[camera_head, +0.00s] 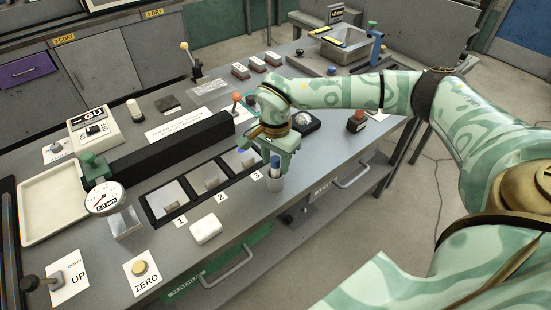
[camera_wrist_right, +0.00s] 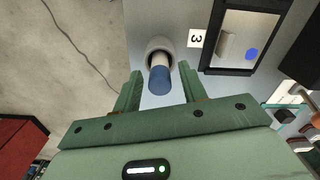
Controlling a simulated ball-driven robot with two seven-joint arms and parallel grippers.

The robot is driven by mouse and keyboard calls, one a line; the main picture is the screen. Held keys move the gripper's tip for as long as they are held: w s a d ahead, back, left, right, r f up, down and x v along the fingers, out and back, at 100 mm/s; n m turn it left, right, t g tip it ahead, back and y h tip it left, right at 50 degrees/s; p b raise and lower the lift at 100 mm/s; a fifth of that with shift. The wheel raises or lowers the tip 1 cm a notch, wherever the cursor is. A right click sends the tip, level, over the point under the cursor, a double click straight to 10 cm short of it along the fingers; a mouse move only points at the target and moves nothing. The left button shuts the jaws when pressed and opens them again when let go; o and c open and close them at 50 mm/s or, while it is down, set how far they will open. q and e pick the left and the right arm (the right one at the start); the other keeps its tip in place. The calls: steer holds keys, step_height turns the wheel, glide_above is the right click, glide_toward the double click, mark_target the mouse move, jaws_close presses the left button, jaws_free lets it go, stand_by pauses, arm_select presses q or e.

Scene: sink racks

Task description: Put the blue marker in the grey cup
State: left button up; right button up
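The blue marker (camera_head: 275,164) stands in the grey cup (camera_head: 275,182) near the front edge of the bench, right of the slot labelled 3. In the right wrist view, the marker's blue end (camera_wrist_right: 160,80) points toward the camera and its white body goes into the mouth of the cup (camera_wrist_right: 160,46). My right gripper (camera_head: 277,150) is just above the marker. In the wrist view its fingers (camera_wrist_right: 161,90) are spread, with visible gaps on both sides of the marker. My left gripper is not in view.
The black tray (camera_head: 149,208) with slots 1, 2 and 3 lies left of the cup. A white block (camera_head: 206,230) and a dial gauge (camera_head: 104,198) are further left. A red-topped block (camera_head: 356,121) stands to the right. Beyond the bench's front edge is open floor.

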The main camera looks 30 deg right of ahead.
steer(key=shift+f, duration=0.1)
steer(key=shift+r+b, duration=0.2)
steer(key=shift+b, duration=0.35)
step_height(320, 180, up, 16)
steer(key=p, duration=0.3)
steer(key=shift+w, duration=0.2)
steer(key=shift+a, duration=0.15)
